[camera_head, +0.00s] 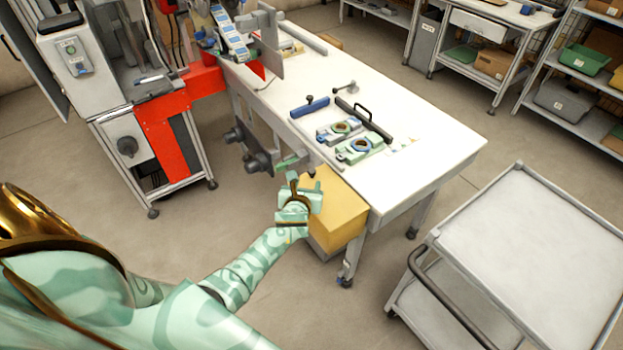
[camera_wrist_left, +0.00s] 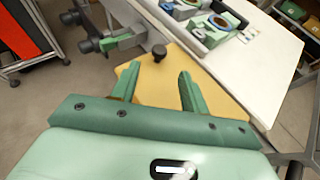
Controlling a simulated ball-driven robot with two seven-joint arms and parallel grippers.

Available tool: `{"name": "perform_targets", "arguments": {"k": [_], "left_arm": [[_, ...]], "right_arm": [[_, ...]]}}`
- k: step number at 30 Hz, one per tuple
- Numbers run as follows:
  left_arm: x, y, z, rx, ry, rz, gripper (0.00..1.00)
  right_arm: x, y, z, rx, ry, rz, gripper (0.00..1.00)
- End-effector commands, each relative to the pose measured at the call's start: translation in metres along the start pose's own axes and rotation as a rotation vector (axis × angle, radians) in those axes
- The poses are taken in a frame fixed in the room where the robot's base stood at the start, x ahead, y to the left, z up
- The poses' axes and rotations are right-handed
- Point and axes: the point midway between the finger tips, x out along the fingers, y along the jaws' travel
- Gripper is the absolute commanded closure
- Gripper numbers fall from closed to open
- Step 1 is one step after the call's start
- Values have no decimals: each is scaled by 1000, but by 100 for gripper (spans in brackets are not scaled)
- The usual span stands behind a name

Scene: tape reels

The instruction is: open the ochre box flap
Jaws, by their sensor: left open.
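The ochre box (camera_head: 342,208) stands beside the white table's near edge. Its broad ochre top lies flat and looks closed. In the left wrist view the ochre flap (camera_wrist_left: 160,88) carries a dark round knob (camera_wrist_left: 159,52) near its far edge. My left gripper (camera_head: 305,184) is over the box's left side in the head view and hides part of it. In the left wrist view the left gripper (camera_wrist_left: 157,73) is open, its two green fingers spread over the flap, with the knob beyond and between their tips. Contact with the flap cannot be told. My right gripper is not in view.
The white table (camera_head: 420,122) borders the box, with green-and-blue reel fixtures (camera_head: 352,150) on it. Dark rollers (camera_head: 258,162) project from the table's side near the box. A grey cart (camera_head: 540,250) stands to the right. Open floor lies left of the box.

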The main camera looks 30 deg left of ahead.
Motion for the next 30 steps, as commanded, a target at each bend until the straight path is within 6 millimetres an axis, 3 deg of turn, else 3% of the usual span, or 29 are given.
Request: {"name": "perform_targets", "arguments": {"k": [3, 9, 22, 23, 27, 30], "left_arm": [[33, 0, -7, 0, 2, 1, 55], [66, 0, -5, -2, 2, 0, 55], [76, 0, 0, -2, 1, -1, 55], [76, 0, 0, -2, 1, -1, 61], [76, 0, 0, -2, 1, -1, 100], [76, 0, 0, -2, 1, -1, 100]], "right_arm": [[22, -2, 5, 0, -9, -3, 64], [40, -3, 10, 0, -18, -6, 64], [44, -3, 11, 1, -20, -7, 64], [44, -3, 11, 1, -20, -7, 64], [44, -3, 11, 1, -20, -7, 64], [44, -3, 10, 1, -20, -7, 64]]}}
